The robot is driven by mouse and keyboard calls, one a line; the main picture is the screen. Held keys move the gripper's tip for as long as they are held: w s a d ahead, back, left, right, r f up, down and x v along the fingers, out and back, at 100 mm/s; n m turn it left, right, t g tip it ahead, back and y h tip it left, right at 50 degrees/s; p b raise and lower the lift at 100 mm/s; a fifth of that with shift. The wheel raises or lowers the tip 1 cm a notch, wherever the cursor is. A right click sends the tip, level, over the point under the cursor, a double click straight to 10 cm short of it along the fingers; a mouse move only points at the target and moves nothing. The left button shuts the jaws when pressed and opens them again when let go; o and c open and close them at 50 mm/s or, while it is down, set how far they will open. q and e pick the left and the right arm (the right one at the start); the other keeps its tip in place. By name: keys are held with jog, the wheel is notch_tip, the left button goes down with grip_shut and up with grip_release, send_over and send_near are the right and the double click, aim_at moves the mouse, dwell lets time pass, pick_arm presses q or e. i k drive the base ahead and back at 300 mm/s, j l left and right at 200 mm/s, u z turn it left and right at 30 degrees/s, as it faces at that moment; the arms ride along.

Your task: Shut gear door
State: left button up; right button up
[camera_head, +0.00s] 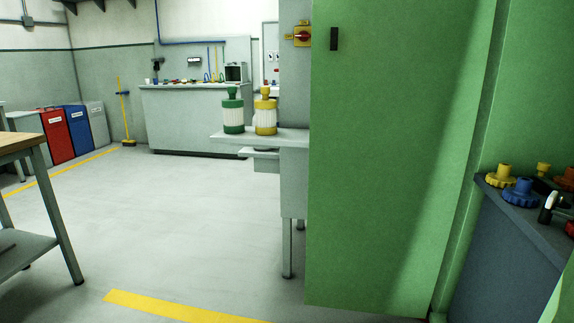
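A tall flat green door (390,160) fills the right-centre of the head view. A small black handle (334,39) sits near its upper left edge. Its right side meets a green upright (477,130). The door appears to stand swung out, but how far it is open cannot be told. Neither of my grippers is in view.
Right of the door, a dark grey-blue unit (500,255) carries yellow knobs (501,176) and a blue knob (521,192). Behind the door's left edge, a grey table (285,138) holds green (233,112) and yellow-capped (265,112) containers. A wood-topped bench (22,142) stands left. The middle floor is clear.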

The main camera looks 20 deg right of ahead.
aim_at(393, 113)
jog(key=i+j+u, duration=0.1)
jog(key=i+u, duration=0.2)
jog(key=i, duration=0.25)
jog(key=i+u, duration=0.25)
jog(key=i, duration=0.35)
jog(key=i+z, duration=0.15)
jog(key=i, duration=0.7)
jog(key=i+j+z, duration=0.2)
jog(key=i, duration=0.65)
jog(key=i+l+z, duration=0.1)
jog(key=i+z, duration=0.2)
jog(key=i, duration=0.5)
jog(key=i+j+z, duration=0.1)
jog(key=i+z, duration=0.2)
jog(key=i, duration=0.5)
jog(key=i+z, duration=0.15)
jog(key=i, duration=0.35)
jog(key=i+j+z, duration=0.15)
jog(key=i, duration=0.3)
jog(key=i+j+z, duration=0.15)
jog(key=i, duration=0.3)
jog(key=z, duration=1.85)
jog(key=i+l+z, duration=0.1)
jog(key=z, duration=1.7)
jog(key=i+z, duration=0.1)
jog(key=i, duration=0.3)
jog(key=i+l+u, duration=0.15)
jog(key=l, duration=0.3)
jog(key=l+u, duration=0.1)
jog(key=l, duration=0.4)
